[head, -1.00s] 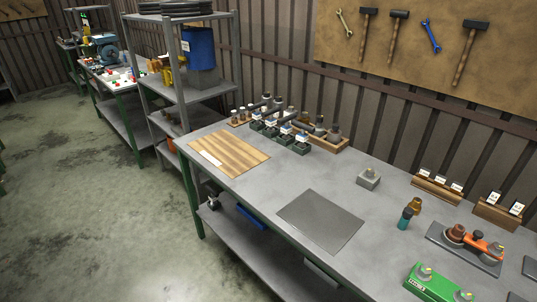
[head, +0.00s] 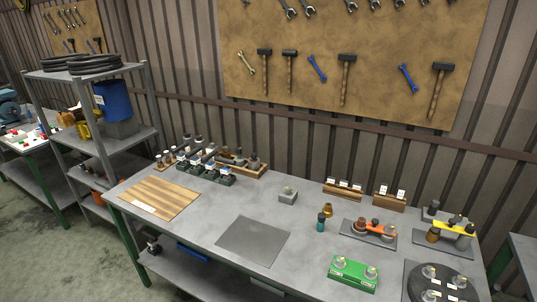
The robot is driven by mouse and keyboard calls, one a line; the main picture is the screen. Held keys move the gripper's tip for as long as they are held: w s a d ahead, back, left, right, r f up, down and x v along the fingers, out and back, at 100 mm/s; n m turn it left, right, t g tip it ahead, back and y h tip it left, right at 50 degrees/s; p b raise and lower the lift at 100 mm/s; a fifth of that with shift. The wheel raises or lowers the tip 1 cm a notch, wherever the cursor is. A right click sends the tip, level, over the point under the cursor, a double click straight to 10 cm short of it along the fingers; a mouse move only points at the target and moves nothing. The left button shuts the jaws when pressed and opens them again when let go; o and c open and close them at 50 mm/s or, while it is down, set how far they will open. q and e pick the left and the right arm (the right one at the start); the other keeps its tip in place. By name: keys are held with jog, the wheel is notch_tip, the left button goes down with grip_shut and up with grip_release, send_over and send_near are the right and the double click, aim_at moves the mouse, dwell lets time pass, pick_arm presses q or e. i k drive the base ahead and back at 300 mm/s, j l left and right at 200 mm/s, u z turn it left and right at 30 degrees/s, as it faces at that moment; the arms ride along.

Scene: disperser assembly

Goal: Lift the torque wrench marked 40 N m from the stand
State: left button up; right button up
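Neither of my grippers is in view. At the back left of the grey workbench (head: 215,207), a dark green rack (head: 217,178) with several white labels holds long dark tools with rounded ends. It may be the torque wrench stand, but the labels are too small to read, so I cannot tell which tool is marked 40 N m. A wooden tray (head: 262,172) with dark cylindrical parts stands just behind and to the right of it.
A wooden board (head: 158,197) and a grey mat (head: 253,241) lie on the bench. To the right are a small grey block (head: 288,196), wooden label holders (head: 343,189), a green fixture (head: 352,274) and a dark round plate (head: 440,286). A shelf (head: 85,75) stands left.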

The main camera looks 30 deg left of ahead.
aim_at(195, 160)
jog(key=j+z, duration=0.3)
jog(key=j, duration=0.15)
jog(key=j+z, duration=0.25)
jog(key=j, duration=0.2)
jog(key=j+z, duration=0.3)
jog(key=j, duration=0.15)
jog(key=k+j+z, duration=0.25)
jog(key=j, duration=0.15)
jog(key=k+j+z, duration=0.1)
jog(key=j+z, duration=0.2)
jog(key=j, duration=0.15)
jog(key=k+j+z, duration=0.15)
jog(key=j+z, duration=0.15)
